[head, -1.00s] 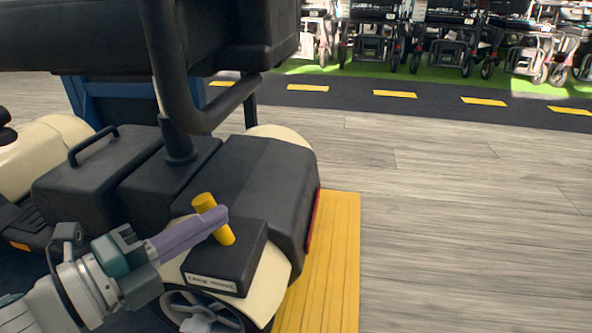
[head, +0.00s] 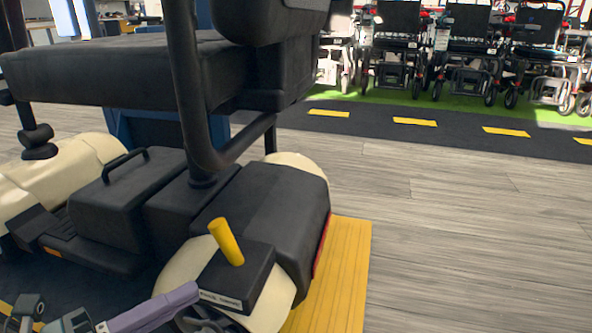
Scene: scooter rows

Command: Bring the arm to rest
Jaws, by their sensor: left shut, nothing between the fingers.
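My left gripper (head: 188,294) is at the bottom left of the head view, with its purple fingers shut and empty. Its tip is just below and left of a black box in the picture, which carries a tilted yellow lever (head: 227,242). I cannot tell whether the tip touches the box or the wheel. The lever stands free of the gripper on the rear of a cream and black scooter (head: 265,205). My right gripper is not in view.
The scooter's black seat and armrest (head: 190,90) fill the upper left. A yellow ramp-like strip (head: 335,280) lies beside its rear. Grey wooden floor on the right is clear.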

